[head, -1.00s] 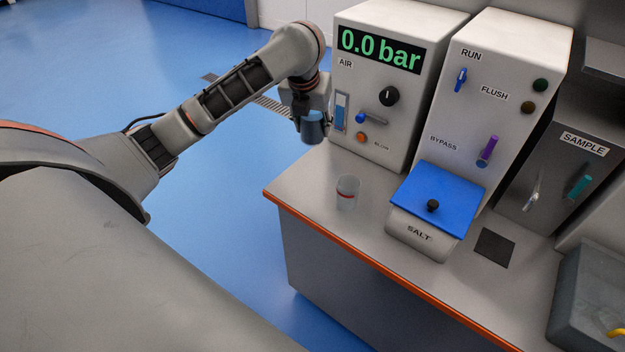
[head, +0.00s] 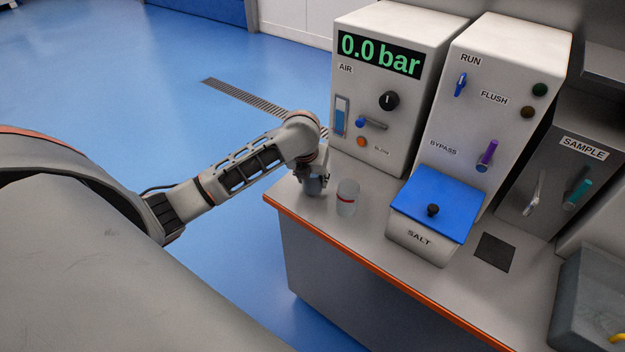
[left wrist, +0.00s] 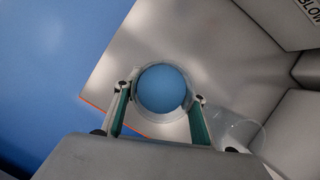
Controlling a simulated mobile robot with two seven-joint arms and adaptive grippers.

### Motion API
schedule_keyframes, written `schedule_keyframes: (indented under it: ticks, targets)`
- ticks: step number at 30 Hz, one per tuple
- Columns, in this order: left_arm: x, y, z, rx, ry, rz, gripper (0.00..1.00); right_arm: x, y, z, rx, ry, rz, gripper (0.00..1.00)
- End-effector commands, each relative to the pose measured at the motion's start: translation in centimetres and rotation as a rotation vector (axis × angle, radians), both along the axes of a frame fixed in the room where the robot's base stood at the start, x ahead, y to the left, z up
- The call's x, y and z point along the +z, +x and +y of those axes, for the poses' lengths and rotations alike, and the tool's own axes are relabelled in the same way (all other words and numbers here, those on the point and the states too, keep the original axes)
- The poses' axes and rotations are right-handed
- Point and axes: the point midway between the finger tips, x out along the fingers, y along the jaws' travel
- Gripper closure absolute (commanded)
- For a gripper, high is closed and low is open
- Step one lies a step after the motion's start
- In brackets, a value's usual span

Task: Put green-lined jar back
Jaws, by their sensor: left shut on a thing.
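My left gripper (head: 318,178) is shut on a round clear jar (head: 313,187), low at the counter's left end. In the left wrist view the jar (left wrist: 163,90) sits between the two fingers, its round opening facing the camera and blue inside it. No green line can be made out on it; the fingers hide part of its side. I cannot tell whether its base touches the counter. A second clear jar with a red line (head: 347,198) stands upright on the counter just right of the gripper. My right gripper is not in view.
The grey counter (head: 330,230) has an orange front edge. The AIR box (head: 385,100) stands behind the jars. The blue-lidded SALT tub (head: 432,225) is to the right. Bare counter lies in front of the red-lined jar.

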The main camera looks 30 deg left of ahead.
Motion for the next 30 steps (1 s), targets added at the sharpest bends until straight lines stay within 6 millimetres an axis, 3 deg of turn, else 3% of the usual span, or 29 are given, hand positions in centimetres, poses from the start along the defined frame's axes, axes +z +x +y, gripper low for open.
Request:
schedule_keyframes:
  ticks: [11, 12, 14, 25, 30]
  targets:
    - [-0.6, 0.0, 0.0, 0.000, 0.000, -0.001, 0.87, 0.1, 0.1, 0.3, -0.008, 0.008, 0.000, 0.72]
    - [-0.7, 0.0, 0.0, 0.000, 0.000, 0.000, 0.57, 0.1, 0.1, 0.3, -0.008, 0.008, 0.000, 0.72]
    - [-0.7, 0.0, 0.0, 0.000, 0.000, 0.000, 0.43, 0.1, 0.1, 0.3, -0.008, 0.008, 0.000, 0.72]
    - [-0.5, 0.0, 0.0, 0.001, -0.001, -0.001, 0.43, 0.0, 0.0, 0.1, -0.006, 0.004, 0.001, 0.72]
    - [1.1, -0.5, -0.2, -0.002, 0.001, -0.004, 0.43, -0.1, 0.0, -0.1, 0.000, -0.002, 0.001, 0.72]
